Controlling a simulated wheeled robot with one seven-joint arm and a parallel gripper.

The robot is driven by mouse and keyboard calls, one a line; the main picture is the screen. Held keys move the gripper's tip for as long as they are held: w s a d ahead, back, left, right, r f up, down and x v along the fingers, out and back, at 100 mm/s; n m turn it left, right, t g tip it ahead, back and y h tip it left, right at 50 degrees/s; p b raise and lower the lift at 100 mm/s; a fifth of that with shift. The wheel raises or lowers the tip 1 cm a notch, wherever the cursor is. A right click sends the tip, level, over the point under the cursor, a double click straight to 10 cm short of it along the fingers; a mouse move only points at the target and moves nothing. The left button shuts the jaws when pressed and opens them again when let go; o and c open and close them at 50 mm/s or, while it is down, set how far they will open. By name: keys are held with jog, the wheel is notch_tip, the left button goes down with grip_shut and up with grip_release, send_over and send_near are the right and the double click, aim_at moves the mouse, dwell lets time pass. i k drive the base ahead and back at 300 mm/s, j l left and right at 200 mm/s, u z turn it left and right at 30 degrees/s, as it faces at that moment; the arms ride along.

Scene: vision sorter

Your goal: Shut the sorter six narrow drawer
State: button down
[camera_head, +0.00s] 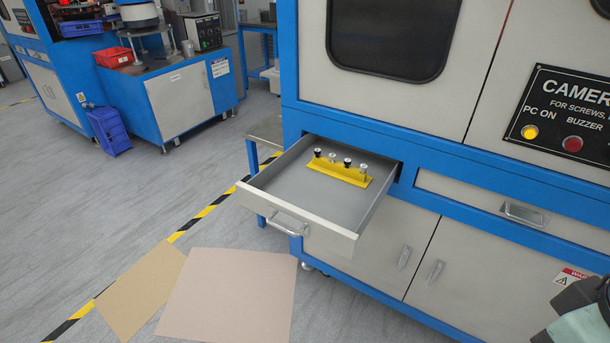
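The narrow drawer (300,215) of the blue and white sorter (415,133) stands pulled out from the cabinet front. It has a light grey front panel with a metal bar handle (287,223). Inside it lies a yellow holder (340,174) with several small black and silver knobbed pieces standing in it. My gripper's fingertips do not show. Only a grey-green and dark part of my arm is in the lower right corner, well apart from the drawer.
Another drawer with a recessed handle (524,213) is shut at the right. Cabinet doors (375,243) below are shut. Two flat cardboard sheets, one tan (143,283) and one pinkish (230,296), lie on the floor before the drawer. Open grey floor (80,215) extends left.

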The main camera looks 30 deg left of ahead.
aim_at(296, 200)
jog(key=u, duration=1.35)
jog(key=i+l+u, duration=0.1)
jog(key=l+u, duration=0.2)
